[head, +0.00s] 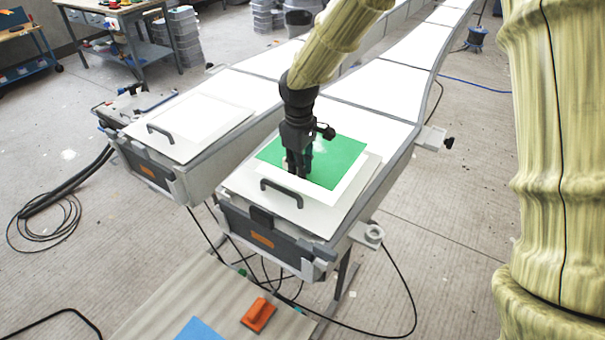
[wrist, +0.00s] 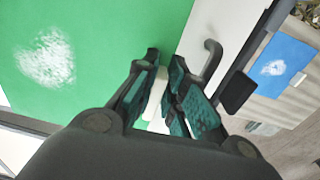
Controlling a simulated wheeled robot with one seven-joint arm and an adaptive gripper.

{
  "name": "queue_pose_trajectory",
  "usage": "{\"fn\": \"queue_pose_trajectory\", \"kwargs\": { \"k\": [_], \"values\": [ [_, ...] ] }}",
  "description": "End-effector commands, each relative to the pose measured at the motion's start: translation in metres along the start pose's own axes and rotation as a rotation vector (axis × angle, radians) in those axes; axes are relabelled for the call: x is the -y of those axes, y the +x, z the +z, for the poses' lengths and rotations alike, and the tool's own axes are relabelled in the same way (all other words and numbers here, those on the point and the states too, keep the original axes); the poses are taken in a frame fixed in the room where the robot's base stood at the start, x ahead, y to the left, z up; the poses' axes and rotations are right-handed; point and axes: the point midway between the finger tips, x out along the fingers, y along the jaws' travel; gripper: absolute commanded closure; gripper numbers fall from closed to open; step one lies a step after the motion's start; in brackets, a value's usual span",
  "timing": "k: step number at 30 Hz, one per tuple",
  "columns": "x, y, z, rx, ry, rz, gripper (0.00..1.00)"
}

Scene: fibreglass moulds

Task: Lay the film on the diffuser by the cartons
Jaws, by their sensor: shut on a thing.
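A green film (head: 340,162) with a whitish patch lies over a white sheet (head: 352,190) at the near end of the right-hand long mould; I cannot tell whether it touches the sheet. My gripper (head: 298,172) points down at the film's front left edge, behind a dark handle (head: 282,192). In the wrist view my gripper (wrist: 163,100) is closed around a small white tab (wrist: 157,92) at the edge of the green film (wrist: 100,45). The left-hand mould carries a bare white sheet (head: 205,121). I cannot make out any cartons for certain.
A bench (head: 150,312) at the front holds a blue sheet (head: 198,330) and an orange hand tool (head: 258,315). Grey stacked bins (head: 187,38) and a tool trolley (head: 118,28) stand at the back left. A coiled black hose (head: 48,222) and cables lie on the floor.

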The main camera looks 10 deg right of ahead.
Motion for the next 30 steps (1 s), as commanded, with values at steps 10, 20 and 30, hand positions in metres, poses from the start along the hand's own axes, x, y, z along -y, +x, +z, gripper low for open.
{"fn": "queue_pose_trajectory", "kwargs": {
  "k": [10, 20, 30],
  "values": [
    [0.0, 0.022, 0.002, 0.003, 0.001, -0.001, 1.0],
    [-0.001, 0.047, 0.002, 0.0, 0.003, 0.0, 1.0],
    [-0.001, 0.049, 0.002, 0.0, 0.003, 0.0, 0.75]
  ]
}}
